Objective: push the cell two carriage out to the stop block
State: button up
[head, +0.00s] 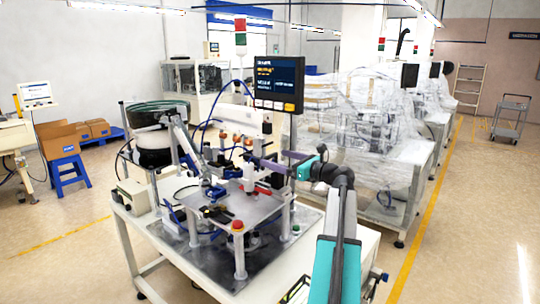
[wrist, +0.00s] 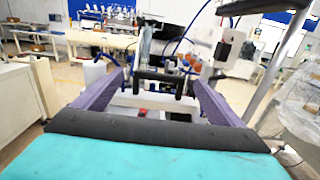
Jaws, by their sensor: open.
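My gripper (head: 266,158) reaches in from the right over the cell bench, above the right part of the raised metal plate (head: 262,208). In the wrist view my gripper (wrist: 157,78) shows two purple fingers spread wide apart, with nothing held. A dark crossbar (wrist: 165,84) and white and red parts appear between and beyond the fingers; contact cannot be told. In the head view a small red part (head: 263,188) and dark fixtures (head: 217,213) sit on the plate. I cannot tell which part is the carriage or the stop block.
A bowl feeder (head: 157,115) stands at the left of the bench. A monitor (head: 278,84) rises behind the plate. A red button (head: 238,225) is at the plate's front corner. Plastic-wrapped machines (head: 375,125) stand behind right.

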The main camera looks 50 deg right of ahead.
aim_at(271, 156)
jog(key=shift+w+a+p, duration=0.2)
jog(key=shift+w+p, duration=0.2)
jog(key=shift+w, duration=1.95)
jog(key=c, duration=1.5)
jog(key=shift+w+d+r, duration=0.1)
